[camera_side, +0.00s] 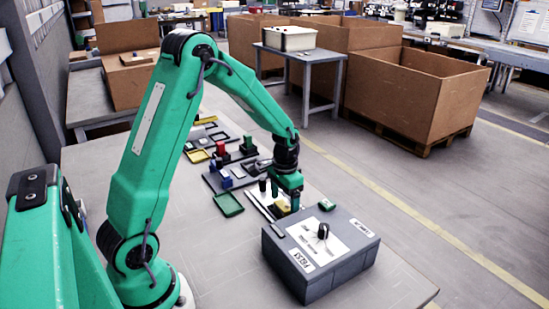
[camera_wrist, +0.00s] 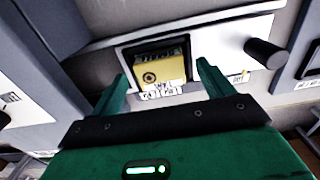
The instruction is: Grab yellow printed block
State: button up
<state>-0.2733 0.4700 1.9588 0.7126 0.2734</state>
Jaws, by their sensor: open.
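The yellow printed block (camera_wrist: 160,68) sits in a dark square recess in the wrist view, with dark print on its face. My gripper (camera_wrist: 163,74) is open, with one green finger to each side of the block in that picture. The fingers look apart from the block, and nothing is held. In the side view the yellow block (camera_side: 282,206) shows just below my gripper (camera_side: 286,199), partly hidden by the fingers. How much height is left between them is hard to tell.
A grey box (camera_side: 340,279) with a black knob stands close in front of my gripper. A black cylinder (camera_wrist: 265,53) stands right of the recess in the wrist view. A green tray (camera_side: 228,205) and a dark board (camera_side: 212,182) with coloured parts lie to the left on the table.

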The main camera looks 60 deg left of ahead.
aim_at(284, 204)
jog(key=shift+f, duration=0.4)
jog(key=c, duration=1.2)
jog(key=shift+r, duration=0.1)
jog(key=shift+r, duration=4.95)
